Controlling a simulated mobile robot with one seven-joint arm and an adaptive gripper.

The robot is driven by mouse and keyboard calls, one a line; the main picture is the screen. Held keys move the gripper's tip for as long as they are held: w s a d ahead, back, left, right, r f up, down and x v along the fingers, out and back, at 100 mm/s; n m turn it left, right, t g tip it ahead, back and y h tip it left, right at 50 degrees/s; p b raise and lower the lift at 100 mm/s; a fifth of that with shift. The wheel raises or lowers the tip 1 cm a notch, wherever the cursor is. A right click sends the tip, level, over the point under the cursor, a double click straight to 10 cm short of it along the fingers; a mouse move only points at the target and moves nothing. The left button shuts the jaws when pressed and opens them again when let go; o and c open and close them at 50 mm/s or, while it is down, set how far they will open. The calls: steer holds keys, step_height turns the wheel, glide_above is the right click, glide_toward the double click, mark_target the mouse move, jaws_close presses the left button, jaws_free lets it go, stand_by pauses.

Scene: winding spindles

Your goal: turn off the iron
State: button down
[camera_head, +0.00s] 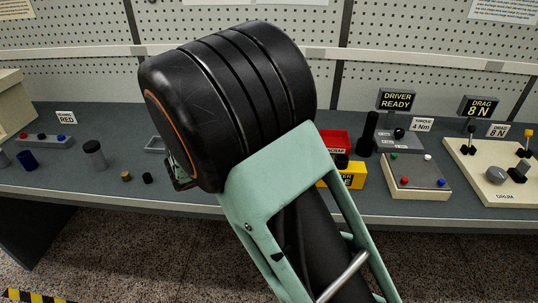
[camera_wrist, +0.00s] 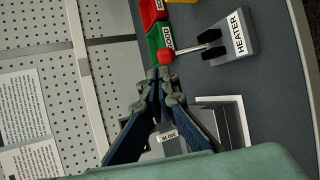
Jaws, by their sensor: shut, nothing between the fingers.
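No object labelled as an iron can be made out. In the wrist view, a grey block lettered HEATER (camera_wrist: 233,38) carries a metal lever with a red ball tip (camera_wrist: 166,57). The lever points left, out of a black fork. My gripper (camera_wrist: 160,85) is shut and empty, its fingertips just below the red ball in the picture; I cannot tell whether they touch it. In the camera_head view my gripper (camera_head: 180,172) shows only partly, low over the bench, and my arm hides the heater block.
In the wrist view, a green bin (camera_wrist: 158,42) and a red bin (camera_wrist: 152,12) lie beside the lever, and a grey tray (camera_wrist: 230,118) is near my gripper. The bench (camera_head: 75,178) holds small cylinders at left and control panels (camera_head: 412,177) at right. A pegboard wall (camera_head: 85,75) stands behind.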

steer(key=v, duration=0.7)
steer(key=shift+r, duration=0.4)
steer(key=shift+a, duration=0.15)
